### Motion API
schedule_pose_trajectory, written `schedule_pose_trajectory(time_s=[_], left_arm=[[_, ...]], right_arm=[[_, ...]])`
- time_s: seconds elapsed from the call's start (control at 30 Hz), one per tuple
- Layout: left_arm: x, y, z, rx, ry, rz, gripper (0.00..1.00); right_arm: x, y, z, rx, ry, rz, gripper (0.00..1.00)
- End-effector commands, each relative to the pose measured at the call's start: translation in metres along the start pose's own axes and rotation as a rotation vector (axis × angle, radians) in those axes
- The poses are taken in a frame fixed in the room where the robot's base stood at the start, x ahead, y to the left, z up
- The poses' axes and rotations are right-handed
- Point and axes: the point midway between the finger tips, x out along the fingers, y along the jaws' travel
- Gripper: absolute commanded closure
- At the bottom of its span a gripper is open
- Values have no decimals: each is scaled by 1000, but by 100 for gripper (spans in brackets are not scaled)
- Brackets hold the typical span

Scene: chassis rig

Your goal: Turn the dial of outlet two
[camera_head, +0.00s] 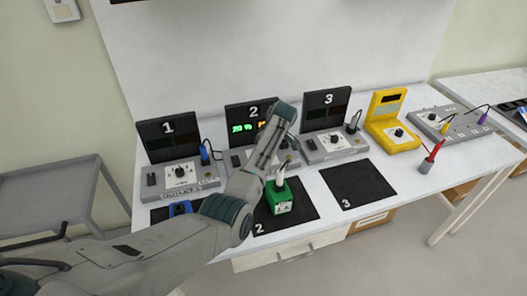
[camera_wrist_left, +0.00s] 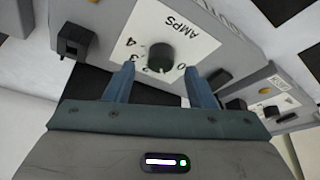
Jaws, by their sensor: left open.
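Outlet two has a dark display (camera_head: 238,126) marked 2, lit with green digits and a partly hidden orange reading. Its grey base (camera_head: 237,158) stands below, mostly covered by my left arm in the head view. In the left wrist view a round dark dial (camera_wrist_left: 161,57) sits on a white AMPS plate (camera_wrist_left: 185,28) with printed numbers. My left gripper (camera_wrist_left: 160,78) is open, its two blue-grey fingers apart, with the dial between and slightly beyond the tips. No contact with the dial shows. My right gripper is not in view.
Outlet one (camera_head: 180,176) and outlet three (camera_head: 335,146) flank outlet two. A green box (camera_head: 279,199) stands on mat 2, a blue one (camera_head: 180,208) on mat 1. Mat 3 (camera_head: 357,184) is empty.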

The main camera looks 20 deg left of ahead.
Motion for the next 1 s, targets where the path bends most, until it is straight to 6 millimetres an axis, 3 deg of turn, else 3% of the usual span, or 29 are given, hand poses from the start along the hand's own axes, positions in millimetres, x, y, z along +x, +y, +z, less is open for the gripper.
schedule_pose_trajectory(time_s=[0.2,0.4,0.6,1.0], left_arm=[[-44,1,1,-2,1,4,50],[-74,1,0,-2,3,3,50],[-83,0,0,0,1,1,50],[-82,0,0,-1,1,0,50]], right_arm=[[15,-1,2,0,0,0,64],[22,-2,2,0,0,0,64],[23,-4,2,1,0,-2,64],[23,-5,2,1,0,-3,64]])
